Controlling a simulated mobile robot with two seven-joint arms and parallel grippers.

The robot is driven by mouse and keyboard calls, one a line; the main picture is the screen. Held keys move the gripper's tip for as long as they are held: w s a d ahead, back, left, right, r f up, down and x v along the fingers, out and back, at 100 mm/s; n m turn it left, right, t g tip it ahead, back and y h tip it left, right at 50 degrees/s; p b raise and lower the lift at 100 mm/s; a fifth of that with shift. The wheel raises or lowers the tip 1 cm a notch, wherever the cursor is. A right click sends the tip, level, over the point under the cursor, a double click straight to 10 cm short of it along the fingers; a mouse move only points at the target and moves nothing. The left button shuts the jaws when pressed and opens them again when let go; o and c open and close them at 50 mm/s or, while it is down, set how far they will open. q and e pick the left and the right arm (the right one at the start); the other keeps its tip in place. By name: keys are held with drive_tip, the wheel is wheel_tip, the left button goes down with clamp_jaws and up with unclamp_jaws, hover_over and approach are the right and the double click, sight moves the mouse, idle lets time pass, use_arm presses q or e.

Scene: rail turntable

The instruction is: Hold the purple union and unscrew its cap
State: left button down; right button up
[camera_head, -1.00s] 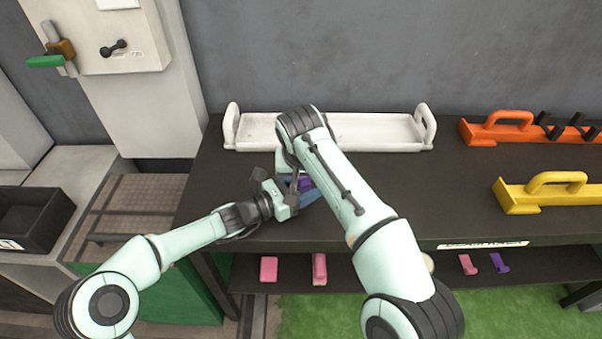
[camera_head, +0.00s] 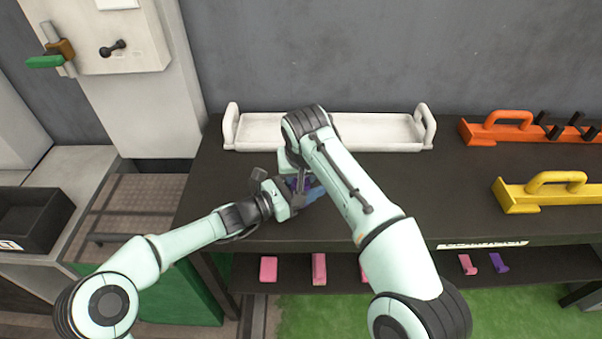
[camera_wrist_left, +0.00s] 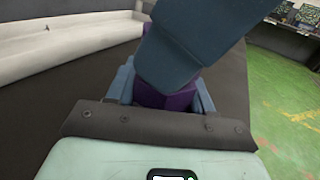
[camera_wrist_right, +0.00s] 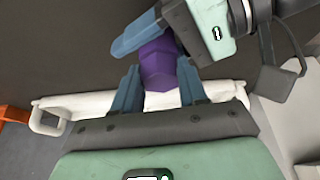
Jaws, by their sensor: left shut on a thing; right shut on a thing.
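The purple union (camera_wrist_right: 158,62) shows in the right wrist view between two sets of blue fingers; in the left wrist view part of it (camera_wrist_left: 168,99) shows between my left fingers. In the head view it is mostly hidden by the grippers. My left gripper (camera_head: 304,191) is shut on the union's body from the left. My right gripper (camera_wrist_right: 160,88) is shut on the union's near end in its own wrist view, coming from above in the head view. The cap is purple like the body, and I cannot make out the seam between them.
A white tray (camera_head: 330,146) with end handles stands behind the grippers on the dark table (camera_head: 400,190). An orange holder (camera_head: 485,132) and a yellow holder (camera_head: 520,203) stand at right. Pink pieces (camera_head: 268,269) lie on the lower shelf.

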drive_tip(key=shift+r, duration=1.5)
use_arm(q)
drive_tip(key=shift+c, duration=1.8)
unclamp_jaws()
drive_tip(key=v, duration=1.2)
